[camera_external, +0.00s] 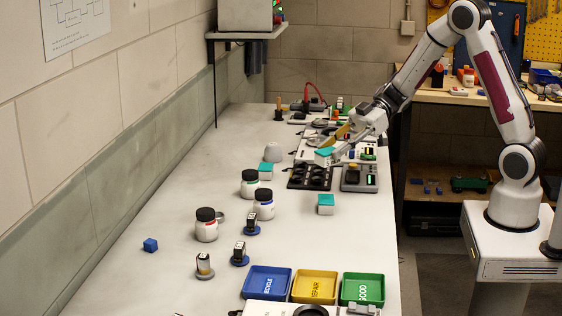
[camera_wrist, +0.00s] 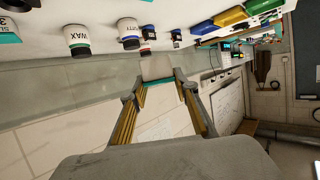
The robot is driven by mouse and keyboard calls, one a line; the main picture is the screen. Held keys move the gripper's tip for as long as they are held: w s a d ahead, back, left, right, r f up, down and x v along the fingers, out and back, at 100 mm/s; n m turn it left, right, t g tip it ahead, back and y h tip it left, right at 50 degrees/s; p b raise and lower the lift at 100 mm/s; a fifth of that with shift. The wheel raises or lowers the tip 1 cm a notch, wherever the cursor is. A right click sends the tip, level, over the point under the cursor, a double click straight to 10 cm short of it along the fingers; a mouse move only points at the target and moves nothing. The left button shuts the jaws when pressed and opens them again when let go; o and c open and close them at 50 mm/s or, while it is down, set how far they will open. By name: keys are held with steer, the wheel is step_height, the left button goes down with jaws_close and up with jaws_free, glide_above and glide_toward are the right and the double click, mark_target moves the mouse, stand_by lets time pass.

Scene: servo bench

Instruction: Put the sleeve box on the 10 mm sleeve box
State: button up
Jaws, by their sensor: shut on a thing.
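My gripper (camera_external: 334,154) is shut on a white box with a teal top (camera_external: 323,157), held in the air near the black tray. In the wrist view my gripper (camera_wrist: 161,86) has its two fingers on either side of this pale box (camera_wrist: 157,67). Two similar teal-topped boxes stand on the bench: one (camera_external: 265,172) beside the jars, one (camera_external: 326,204) nearer the front right. Their print is too small to tell which is the 10 mm one. Part of a lettered teal-edged box (camera_wrist: 9,27) shows at the wrist view's left edge.
Several black-lidded jars (camera_external: 207,225) stand left of the boxes, with a grey cup (camera_external: 273,152) behind. A black tray (camera_external: 310,177) and a grey device (camera_external: 359,179) lie below my gripper. Blue (camera_external: 267,283), yellow and green bins stand in front.

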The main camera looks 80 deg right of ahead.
steer(key=shift+f, duration=3.1)
steer(key=shift+f, duration=0.1)
steer(key=shift+f, duration=1.75)
steer(key=shift+f, duration=0.1)
steer(key=o, duration=1.1)
steer(key=v, duration=1.2)
